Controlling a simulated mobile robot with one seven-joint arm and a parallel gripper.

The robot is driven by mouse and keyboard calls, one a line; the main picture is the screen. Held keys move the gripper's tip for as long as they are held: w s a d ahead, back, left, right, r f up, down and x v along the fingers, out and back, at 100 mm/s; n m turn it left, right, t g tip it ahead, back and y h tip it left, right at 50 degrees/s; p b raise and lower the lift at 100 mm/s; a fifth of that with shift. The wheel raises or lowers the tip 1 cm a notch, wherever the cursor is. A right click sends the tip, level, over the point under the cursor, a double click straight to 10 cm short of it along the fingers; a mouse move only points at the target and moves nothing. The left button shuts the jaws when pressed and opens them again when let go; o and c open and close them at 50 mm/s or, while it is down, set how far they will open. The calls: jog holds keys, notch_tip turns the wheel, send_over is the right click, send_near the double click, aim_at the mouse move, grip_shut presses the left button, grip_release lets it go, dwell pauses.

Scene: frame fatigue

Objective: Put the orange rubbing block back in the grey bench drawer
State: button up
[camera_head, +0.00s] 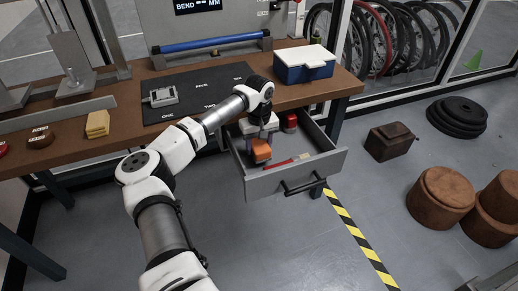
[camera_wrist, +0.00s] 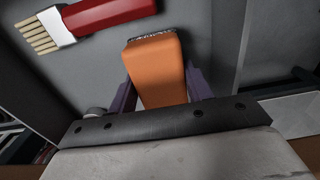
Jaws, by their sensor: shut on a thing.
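The grey bench drawer (camera_head: 262,186) is pulled open under the wooden bench in the head view. My gripper (camera_head: 260,140) is over the open drawer, pointing down. It is shut on the orange rubbing block (camera_head: 260,150). In the wrist view the orange block (camera_wrist: 158,72) sits between the purple fingers of my gripper (camera_wrist: 158,92), with a dark speckled strip at its far end. The drawer floor (camera_wrist: 100,70) shows beyond the block. I cannot tell whether the block touches the floor.
A red-handled brush (camera_wrist: 108,14) lies in the drawer beside the block; it also shows in the head view (camera_head: 282,163). A red object (camera_head: 289,122) is at the drawer's back right. A blue-and-white box (camera_head: 304,65) stands on the bench above.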

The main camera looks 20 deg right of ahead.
jog(key=shift+f, duration=1.05)
jog(key=shift+f, duration=0.2)
jog(key=o, duration=1)
